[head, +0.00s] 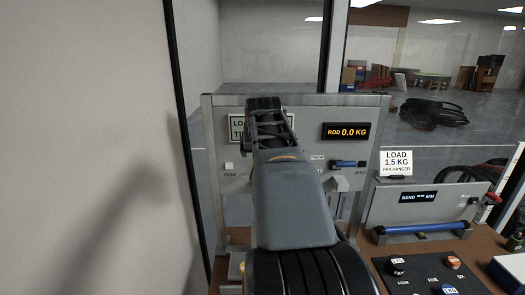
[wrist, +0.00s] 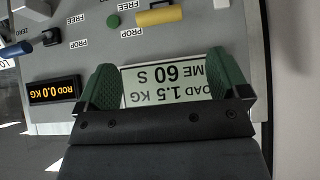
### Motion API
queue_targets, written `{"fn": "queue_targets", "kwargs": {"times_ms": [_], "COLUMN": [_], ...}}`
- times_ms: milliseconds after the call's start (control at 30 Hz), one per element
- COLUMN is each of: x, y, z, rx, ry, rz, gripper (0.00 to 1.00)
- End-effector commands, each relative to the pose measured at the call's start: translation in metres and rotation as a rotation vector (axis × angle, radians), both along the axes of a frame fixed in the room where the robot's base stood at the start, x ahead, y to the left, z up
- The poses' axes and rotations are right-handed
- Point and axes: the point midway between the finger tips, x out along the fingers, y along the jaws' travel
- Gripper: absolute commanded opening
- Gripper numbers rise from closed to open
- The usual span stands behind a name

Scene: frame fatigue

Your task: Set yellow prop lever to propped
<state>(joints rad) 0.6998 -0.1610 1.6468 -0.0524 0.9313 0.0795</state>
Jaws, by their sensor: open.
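The yellow prop lever (wrist: 162,15) is a short, thick bar near the top edge of the upside-down wrist view. It lies roughly sideways on the grey panel. A PROP label (wrist: 131,32) and a FREE label (wrist: 129,5) are by its left end. Which label it is set to, I cannot tell. My gripper (wrist: 160,62) is open and empty, its green fingers wide apart in front of a load sign, apart from the lever. In the head view my arm covers the lever and the middle of the panel.
The load sign (wrist: 165,86) is between my fingers in the wrist view. A green knob (wrist: 113,20) is left of the yellow lever. A blue lever (head: 349,164) is under the rod display (head: 347,132). A bench with a bend display (head: 418,197) stands at the right.

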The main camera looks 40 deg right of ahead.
Motion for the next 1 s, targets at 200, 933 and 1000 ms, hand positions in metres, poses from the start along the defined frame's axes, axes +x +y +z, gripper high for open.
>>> {"fn": "queue_targets", "kwargs": {"times_ms": [200,933,1000], "x": [-0.008,-0.009,-0.010], "y": [0.008,0.009,0.011], "z": [0.013,0.010,-0.007], "rx": [-0.001,0.000,0.021], "ry": [0.000,0.006,0.033], "rz": [0.001,0.008,0.015], "gripper": [0.94,0.94,0.94]}}
